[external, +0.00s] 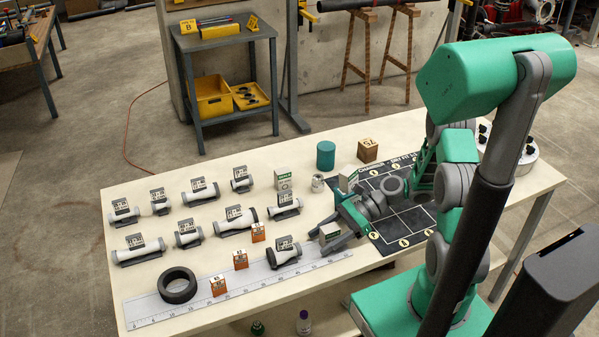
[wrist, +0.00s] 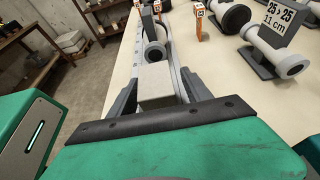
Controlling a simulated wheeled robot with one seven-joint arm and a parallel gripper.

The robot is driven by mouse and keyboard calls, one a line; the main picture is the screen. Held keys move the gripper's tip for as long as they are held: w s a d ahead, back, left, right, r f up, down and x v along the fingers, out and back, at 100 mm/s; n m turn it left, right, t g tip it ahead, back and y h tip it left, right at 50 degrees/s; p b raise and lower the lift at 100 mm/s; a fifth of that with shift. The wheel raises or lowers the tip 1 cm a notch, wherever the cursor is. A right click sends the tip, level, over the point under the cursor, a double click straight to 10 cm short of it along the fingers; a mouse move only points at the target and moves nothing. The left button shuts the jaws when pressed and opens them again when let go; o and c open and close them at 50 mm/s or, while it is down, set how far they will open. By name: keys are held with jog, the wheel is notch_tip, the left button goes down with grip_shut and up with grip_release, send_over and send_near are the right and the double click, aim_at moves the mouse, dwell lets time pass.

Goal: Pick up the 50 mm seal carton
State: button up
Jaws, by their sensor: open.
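A white carton with a dark green band (external: 330,233) stands on the pale table near the right part of the long ruler; its size label is too small to read. My gripper (external: 337,231) reaches down at it from the right. In the wrist view a pale carton (wrist: 156,92) sits between the two dark fingers of my gripper (wrist: 157,88). The fingers are open, one on each side of it; contact cannot be told. Similar white and green cartons stand farther back, one at the left (external: 284,181) and one by the dark mat (external: 348,177).
A short pipe on a labelled cradle (external: 284,251) lies just beyond the carton. Small orange cartons (external: 240,260), a black ring (external: 177,285) and several more pipes (external: 138,246) lie leftward. The ruler (external: 205,301) runs along the front. A marked mat (external: 395,225) is under my arm.

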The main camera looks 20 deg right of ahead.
jog(key=shift+a+f, duration=0.2)
jog(key=shift+a, duration=0.25)
jog(key=shift+c, duration=0.5)
grip_shut()
